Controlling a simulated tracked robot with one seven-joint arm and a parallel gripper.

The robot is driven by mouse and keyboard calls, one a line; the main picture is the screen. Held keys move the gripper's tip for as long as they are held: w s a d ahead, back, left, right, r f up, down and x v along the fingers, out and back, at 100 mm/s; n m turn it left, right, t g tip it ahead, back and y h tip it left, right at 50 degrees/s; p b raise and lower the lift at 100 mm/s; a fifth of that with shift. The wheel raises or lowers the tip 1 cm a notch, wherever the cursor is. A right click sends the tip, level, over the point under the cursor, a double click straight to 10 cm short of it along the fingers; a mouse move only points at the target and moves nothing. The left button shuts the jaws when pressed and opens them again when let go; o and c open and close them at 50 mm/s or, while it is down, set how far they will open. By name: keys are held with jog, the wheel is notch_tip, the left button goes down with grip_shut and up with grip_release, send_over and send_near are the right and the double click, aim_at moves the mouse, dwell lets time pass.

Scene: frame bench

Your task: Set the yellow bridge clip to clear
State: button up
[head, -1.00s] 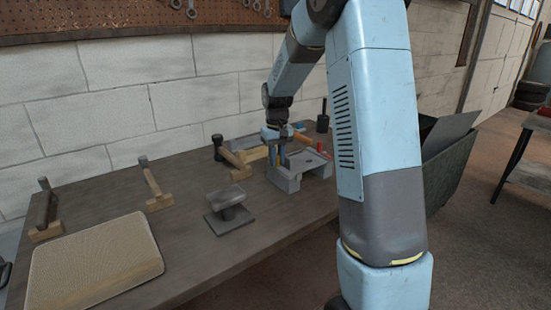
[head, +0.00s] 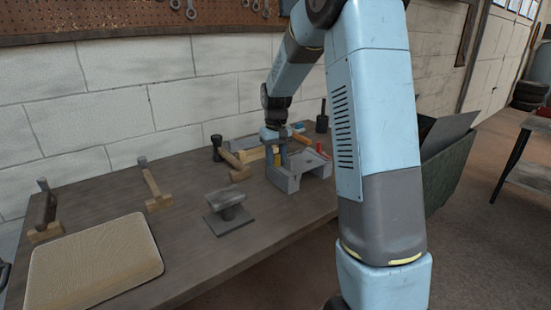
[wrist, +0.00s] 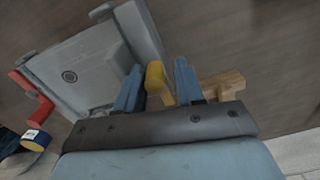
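The yellow clip (wrist: 155,77) shows as a short rounded yellow piece at the edge of a grey fixture (wrist: 88,72) in the wrist view. My gripper (wrist: 158,84) has its two blue fingers apart, one on each side of the yellow piece. The left finger looks close to it; a gap shows on the right. I cannot tell whether either finger touches it. In the head view the grey fixture (head: 290,182) stands at the bench's right end, with my gripper (head: 278,158) at its left side. The clip's lower part is hidden.
A red handle (wrist: 36,100) sits at the fixture's far side, with a blue and yellow object (wrist: 37,139) beyond. Wooden pieces (wrist: 222,84) lie right of my fingers. A grey pedestal (head: 228,210) and a tan board (head: 95,262) stand on the bench (head: 180,232).

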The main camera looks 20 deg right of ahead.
jog(key=shift+d, duration=0.15)
jog(key=w+a+r+m, duration=0.2)
jog(key=a+r+m, duration=0.1)
jog(key=r+m, duration=1.2)
jog(key=s+r+n+t, duration=0.2)
jog(key=s+n, duration=0.2)
jog(key=s, duration=0.9)
jog(key=s+r+n+t, duration=0.1)
jog(key=s+r+n, duration=0.2)
jog(key=s, duration=0.9)
jog(key=shift+s+n+t, duration=0.4)
jog(key=shift+n, duration=0.8)
